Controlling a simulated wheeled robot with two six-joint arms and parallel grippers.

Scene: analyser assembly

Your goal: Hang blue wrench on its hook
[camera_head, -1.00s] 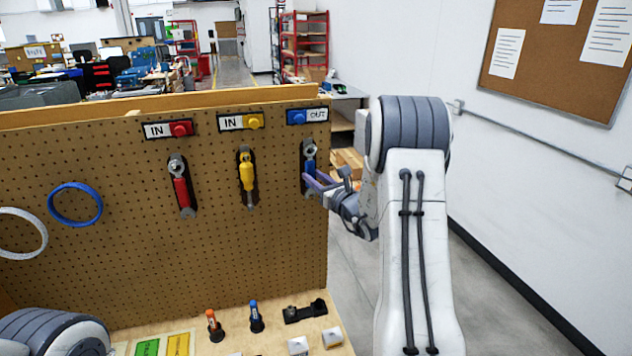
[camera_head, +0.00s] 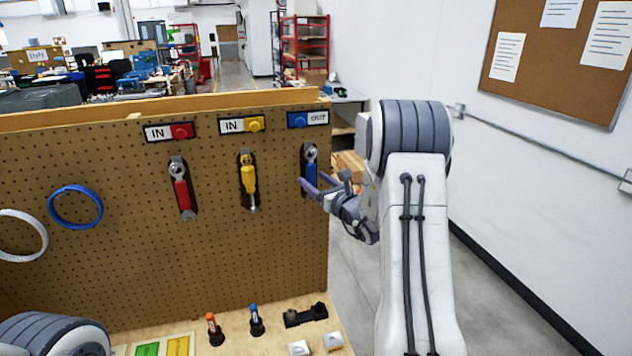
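My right gripper (camera_head: 313,181) is at the wrench's lower handle, coming from the right. Its two purple fingers look spread apart, and they hide the lower end of the wrench. The blue sign (camera_head: 308,118) above it reads OUT. My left gripper is not in view.
A yellow-handled tool (camera_head: 249,180) and a red wrench (camera_head: 181,187) hang to the left under signs reading IN. A blue ring (camera_head: 75,206) and a white ring (camera_head: 20,236) are farther left. Small items stand on the bench (camera_head: 268,341) below.

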